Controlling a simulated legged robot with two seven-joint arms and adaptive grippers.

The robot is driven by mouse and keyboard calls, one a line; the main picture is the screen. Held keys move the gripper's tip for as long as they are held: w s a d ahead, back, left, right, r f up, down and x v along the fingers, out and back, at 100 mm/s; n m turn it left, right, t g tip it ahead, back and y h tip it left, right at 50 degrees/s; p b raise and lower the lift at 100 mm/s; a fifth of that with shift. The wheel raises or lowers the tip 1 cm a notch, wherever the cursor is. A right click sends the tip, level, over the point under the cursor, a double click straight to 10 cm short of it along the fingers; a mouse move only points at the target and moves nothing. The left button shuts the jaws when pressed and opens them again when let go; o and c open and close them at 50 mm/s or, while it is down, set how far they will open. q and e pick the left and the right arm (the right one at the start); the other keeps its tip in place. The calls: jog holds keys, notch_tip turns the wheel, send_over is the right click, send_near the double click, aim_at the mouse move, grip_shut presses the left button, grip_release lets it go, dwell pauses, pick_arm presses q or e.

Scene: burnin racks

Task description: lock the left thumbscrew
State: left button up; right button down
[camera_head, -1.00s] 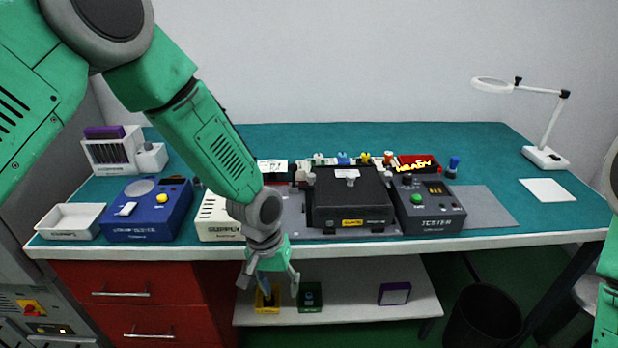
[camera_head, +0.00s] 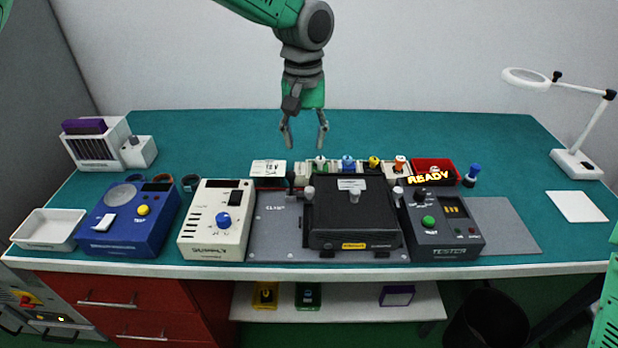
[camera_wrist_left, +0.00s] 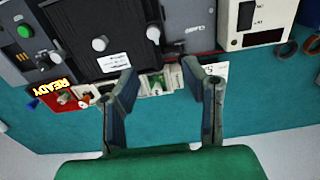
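The left thumbscrew, a small white knob (camera_head: 309,193), stands at the left edge of the black fixture box (camera_head: 352,220); it also shows in the left wrist view (camera_wrist_left: 153,33). A matching white knob (camera_head: 397,193) is at the box's right side. I cannot tell whether either is tight. My left gripper (camera_head: 305,142) points down behind the box, above the back of the bench, apart from the thumbscrew. In the left wrist view its two fingers (camera_wrist_left: 163,92) are spread with nothing between them. My right gripper is out of view.
A white supply unit (camera_head: 213,220) stands left of the grey plate, and a dark tester (camera_head: 443,230) stands right of the box. Several coloured connectors and a red bin (camera_head: 436,165) line the back. The teal bench behind them is clear.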

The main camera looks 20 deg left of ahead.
aim_at(312, 189)
pick_arm(q)
jog(key=f, duration=0.3)
jog(key=d+f, duration=0.1)
jog(key=f, duration=0.2)
jog(key=d+f, duration=0.1)
jog(key=f, duration=0.1)
jog(key=shift+d+f+p, duration=0.1)
jog(key=shift+f+p, duration=0.25)
jog(key=shift+f, duration=0.05)
jog(key=f, duration=0.3)
jog(key=shift+s+a+f, duration=0.1)
jog(key=shift+s+a, duration=0.1)
jog(key=shift+a, duration=0.2)
jog(key=shift+w+a+f, duration=0.1)
jog(key=shift+a+f, duration=0.4)
jog(key=shift+f, duration=0.05)
jog(key=shift+d+r, duration=0.1)
jog(key=shift+d, duration=0.2)
jog(key=shift+c, duration=0.3)
jog(key=shift+d+r, duration=0.1)
jog(key=shift+d, duration=0.3)
grip_shut()
